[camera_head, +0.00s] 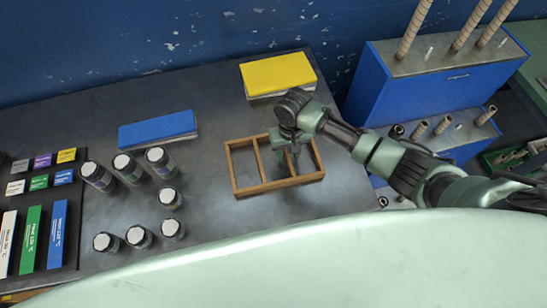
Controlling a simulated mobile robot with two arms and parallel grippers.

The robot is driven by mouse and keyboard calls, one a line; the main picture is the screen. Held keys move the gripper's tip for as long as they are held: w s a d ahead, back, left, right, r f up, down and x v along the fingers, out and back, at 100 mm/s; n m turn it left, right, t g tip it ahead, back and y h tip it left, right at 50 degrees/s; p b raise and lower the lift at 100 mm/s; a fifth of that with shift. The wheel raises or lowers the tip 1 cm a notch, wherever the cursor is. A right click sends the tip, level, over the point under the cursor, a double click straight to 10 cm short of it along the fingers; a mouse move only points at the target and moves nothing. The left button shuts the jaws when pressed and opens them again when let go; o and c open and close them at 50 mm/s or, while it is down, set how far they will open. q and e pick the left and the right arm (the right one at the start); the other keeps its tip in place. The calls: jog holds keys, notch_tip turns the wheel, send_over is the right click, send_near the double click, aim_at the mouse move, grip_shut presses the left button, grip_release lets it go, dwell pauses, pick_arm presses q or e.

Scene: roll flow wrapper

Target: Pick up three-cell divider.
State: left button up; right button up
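The three-cell divider (262,187) is a light brown wooden frame with open cells. It lies flat on the dark table, right of the middle. My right gripper (291,146) is over the divider's back right part, reaching down at an inner partition. The gripper and wrist hide part of the back wall and that partition. The fingertips are too small and dark to tell whether they are open or closed on the wood. My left gripper is not in view.
A yellow block (278,73) lies behind the divider and a blue block (157,129) lies to the back left. Several white-capped jars (131,170) stand left. A blue rack (425,85) with rods stands right, beyond the table edge. The table between jars and divider is clear.

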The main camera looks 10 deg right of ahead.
grip_shut()
jog(key=shift+r, duration=0.1)
